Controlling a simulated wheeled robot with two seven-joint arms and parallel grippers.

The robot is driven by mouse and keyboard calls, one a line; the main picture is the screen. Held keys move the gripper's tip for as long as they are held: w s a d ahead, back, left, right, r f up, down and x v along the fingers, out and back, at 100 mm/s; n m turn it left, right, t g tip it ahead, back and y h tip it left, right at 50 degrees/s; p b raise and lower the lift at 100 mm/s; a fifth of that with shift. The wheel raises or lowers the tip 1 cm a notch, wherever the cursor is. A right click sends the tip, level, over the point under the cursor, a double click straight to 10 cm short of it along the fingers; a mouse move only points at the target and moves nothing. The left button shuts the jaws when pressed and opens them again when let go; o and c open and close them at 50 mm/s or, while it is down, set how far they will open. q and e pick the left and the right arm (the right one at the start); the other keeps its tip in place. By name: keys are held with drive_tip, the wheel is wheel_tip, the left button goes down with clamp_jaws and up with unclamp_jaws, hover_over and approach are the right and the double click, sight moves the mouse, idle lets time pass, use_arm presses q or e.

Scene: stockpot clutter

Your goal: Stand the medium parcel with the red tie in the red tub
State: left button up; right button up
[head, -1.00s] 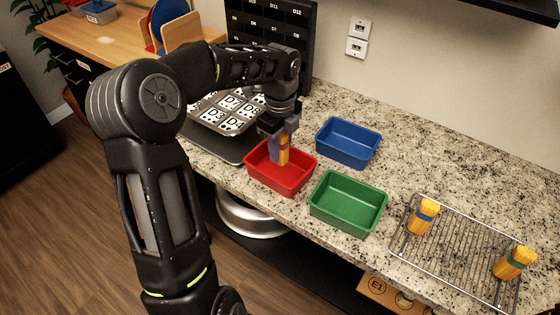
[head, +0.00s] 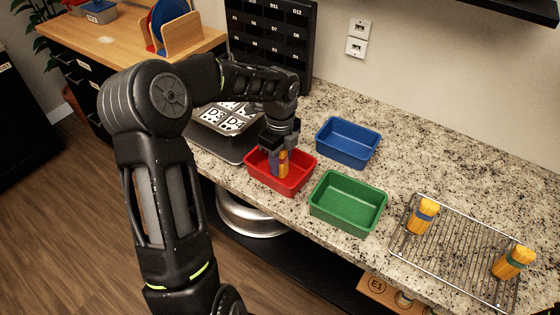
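The red tub (head: 263,178) stands on the granite counter, left of the green tub. My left gripper (head: 279,162) points down into the red tub. It is shut on a yellow-orange parcel (head: 284,164), which it holds upright inside the tub. The fingers cover much of this parcel, and its tie colour is not clear. I cannot tell whether its base touches the tub floor. My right gripper is not in view.
A blue tub (head: 348,142) stands behind and a green tub (head: 347,203) to the right. A wire rack (head: 460,255) holds a parcel with a blue tie (head: 423,216) and one with a green tie (head: 513,262). A dark organiser (head: 270,45) stands behind my arm.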

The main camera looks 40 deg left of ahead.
use_arm(q)
drive_tip(key=o, duration=0.4)
wheel_tip(320, 180, up, 12)
drive_tip(key=shift+r, duration=0.15)
idle(0.5)
idle(0.4)
